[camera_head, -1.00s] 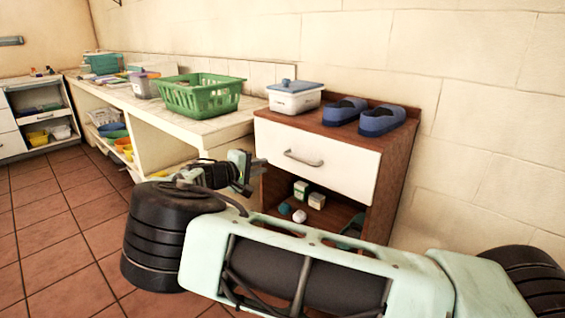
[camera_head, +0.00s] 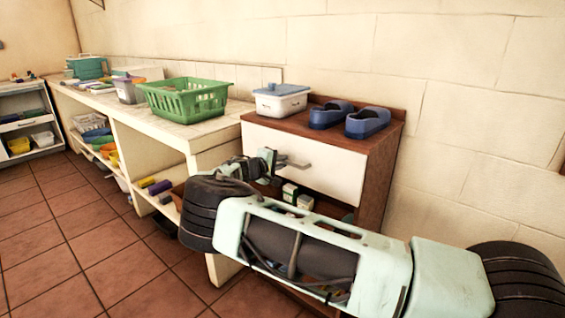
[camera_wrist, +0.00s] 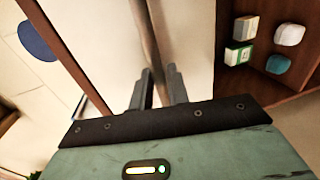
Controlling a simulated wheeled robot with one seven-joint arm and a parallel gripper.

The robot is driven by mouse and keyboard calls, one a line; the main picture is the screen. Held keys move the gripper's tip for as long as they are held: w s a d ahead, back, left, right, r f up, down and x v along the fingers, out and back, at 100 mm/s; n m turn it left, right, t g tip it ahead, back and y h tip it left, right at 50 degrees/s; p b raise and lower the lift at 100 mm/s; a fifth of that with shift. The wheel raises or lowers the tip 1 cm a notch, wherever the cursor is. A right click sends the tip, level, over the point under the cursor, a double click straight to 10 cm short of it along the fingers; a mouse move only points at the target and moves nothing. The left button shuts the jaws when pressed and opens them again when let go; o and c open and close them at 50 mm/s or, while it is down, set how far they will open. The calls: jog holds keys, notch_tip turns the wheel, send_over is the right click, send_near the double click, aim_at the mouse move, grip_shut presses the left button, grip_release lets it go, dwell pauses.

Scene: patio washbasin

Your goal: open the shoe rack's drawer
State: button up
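The shoe rack (camera_head: 380,160) is a brown wooden cabinet against the wall. Its drawer (camera_head: 335,172) has a white front and looks shut. The drawer's metal handle (camera_head: 298,164) shows just right of my gripper (camera_head: 272,160) in the head view, with its left part hidden behind the gripper. In the wrist view, my gripper (camera_wrist: 160,82) has its two fingers apart, pointing at the white drawer front (camera_wrist: 105,40). A bar that looks like the handle (camera_wrist: 153,30) runs toward the gap between the fingers. I cannot tell whether the fingers touch it.
A lidded white box (camera_head: 281,103) and blue slippers (camera_head: 368,121) stand on the rack. Small boxes (camera_wrist: 240,40) sit on its open shelf. A counter (camera_head: 190,132) with a green basket (camera_head: 187,100) stands to the left. The tiled floor at left is clear.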

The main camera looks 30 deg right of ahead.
jog(key=shift+w+d+f, duration=0.1)
jog(key=shift+w+d, duration=0.05)
jog(key=shift+d, duration=0.3)
grip_shut()
jog(key=shift+a, duration=0.15)
jog(key=f+v, duration=0.3)
jog(key=v, duration=1.1)
jog(key=a+f+b+v, duration=0.1)
jog(key=f+v, duration=0.2)
jog(key=v, duration=1)
jog(key=shift+s+a+r, duration=0.15)
jog(key=shift+s+a, duration=0.15)
jog(key=shift+a, duration=0.15)
grip_release()
